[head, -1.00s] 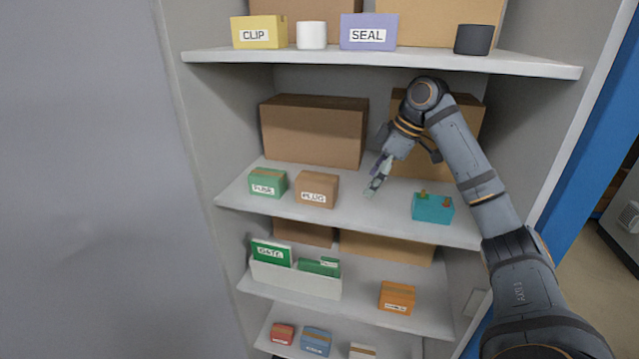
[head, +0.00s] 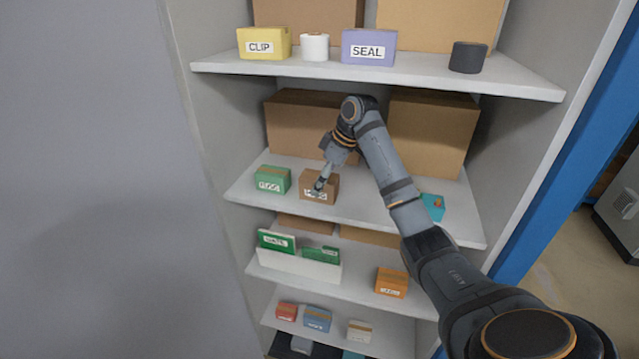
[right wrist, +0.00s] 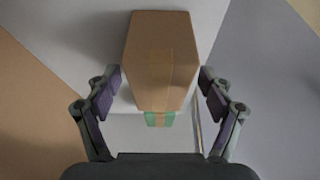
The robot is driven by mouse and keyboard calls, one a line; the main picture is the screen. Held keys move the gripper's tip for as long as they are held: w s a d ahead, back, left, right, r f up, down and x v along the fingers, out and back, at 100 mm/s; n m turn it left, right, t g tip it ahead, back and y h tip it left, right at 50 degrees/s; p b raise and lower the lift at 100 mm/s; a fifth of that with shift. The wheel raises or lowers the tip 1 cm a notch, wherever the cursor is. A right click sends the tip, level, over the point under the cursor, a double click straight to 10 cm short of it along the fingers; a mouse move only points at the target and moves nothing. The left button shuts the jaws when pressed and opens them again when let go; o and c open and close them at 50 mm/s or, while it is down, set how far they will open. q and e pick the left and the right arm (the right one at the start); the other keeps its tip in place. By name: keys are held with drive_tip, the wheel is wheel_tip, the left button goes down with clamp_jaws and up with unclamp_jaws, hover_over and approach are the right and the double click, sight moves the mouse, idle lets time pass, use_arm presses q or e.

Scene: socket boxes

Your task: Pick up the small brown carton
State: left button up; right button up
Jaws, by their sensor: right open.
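The small brown carton (head: 328,193) with a white label stands on the second shelf from the top, right of a green box (head: 273,180). In the right wrist view the brown carton (right wrist: 160,62) lies ahead, between the two finger lines. The fingers of my right gripper (right wrist: 160,88) are spread wide on either side, with a gap to the carton on both sides. The green box (right wrist: 160,119) shows behind the carton. My left gripper is not in view.
Large brown cartons (head: 432,132) stand at the back of the same shelf. A teal box (head: 433,206) is to the right, partly behind my arm. The top shelf (head: 390,72) overhangs with boxes and cups. Bare shelf lies right of the carton.

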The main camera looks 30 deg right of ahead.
drive_tip(key=shift+x, duration=1.2)
drive_tip(key=shift+r, duration=0.1)
drive_tip(key=c, duration=1.5)
drive_tip(key=shift+w, duration=0.1)
drive_tip(key=shift+c, duration=0.9)
drive_tip(key=shift+r, duration=0.1)
